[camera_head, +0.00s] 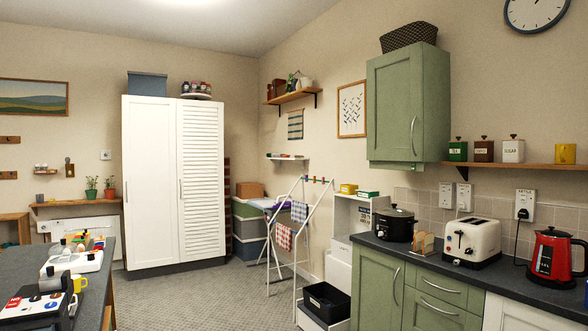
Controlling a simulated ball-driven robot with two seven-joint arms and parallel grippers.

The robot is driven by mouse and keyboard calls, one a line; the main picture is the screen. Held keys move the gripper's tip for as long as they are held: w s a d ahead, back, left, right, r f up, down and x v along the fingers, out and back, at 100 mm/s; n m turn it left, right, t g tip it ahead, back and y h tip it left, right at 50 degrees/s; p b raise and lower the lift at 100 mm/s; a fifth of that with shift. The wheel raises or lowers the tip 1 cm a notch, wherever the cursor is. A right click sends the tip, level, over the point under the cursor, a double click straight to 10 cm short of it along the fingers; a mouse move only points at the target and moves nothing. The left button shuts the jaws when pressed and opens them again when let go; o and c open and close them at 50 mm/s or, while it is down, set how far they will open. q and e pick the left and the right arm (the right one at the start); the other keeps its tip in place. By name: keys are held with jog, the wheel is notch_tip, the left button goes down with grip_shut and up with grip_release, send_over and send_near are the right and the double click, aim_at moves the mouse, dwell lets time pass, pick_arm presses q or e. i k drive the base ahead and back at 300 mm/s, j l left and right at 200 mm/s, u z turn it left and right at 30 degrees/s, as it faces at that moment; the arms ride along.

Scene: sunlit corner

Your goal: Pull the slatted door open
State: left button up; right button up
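The slatted door (201,180) is the right-hand door of a tall white wardrobe (149,180) against the back wall. It looks closed, flush with the plain left door. A slim vertical handle (181,190) sits on the slatted door's left edge, near the middle seam. The wardrobe stands well away from me across the room. Neither of my grippers shows in the head view.
A dark-topped counter (90,295) with several small items stands at the lower left. A white drying rack (297,245) with cloths and stacked boxes (248,228) stand right of the wardrobe. Green cabinets (377,290) line the right. Carpet (190,295) before the wardrobe is clear.

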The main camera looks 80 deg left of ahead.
aim_at(200, 145)
jog(key=u, duration=3.4)
jog(key=i+l+z, duration=0.25)
jog(key=i, duration=0.35)
jog(key=i+z, duration=0.25)
jog(key=i, duration=0.35)
jog(key=i+u, duration=0.2)
jog(key=i, duration=0.25)
jog(key=i+l+u, duration=0.2)
jog(key=i, duration=0.3)
jog(key=i+u, duration=0.2)
jog(key=i, duration=0.25)
jog(key=i+j+u, duration=0.2)
jog(key=i, duration=1.1)
jog(key=i+l+u, duration=0.15)
jog(key=i, duration=2.1)
jog(key=i+z, duration=0.1)
jog(key=i, duration=0.8)
jog(key=i+j, duration=0.2)
jog(key=i, duration=0.75)
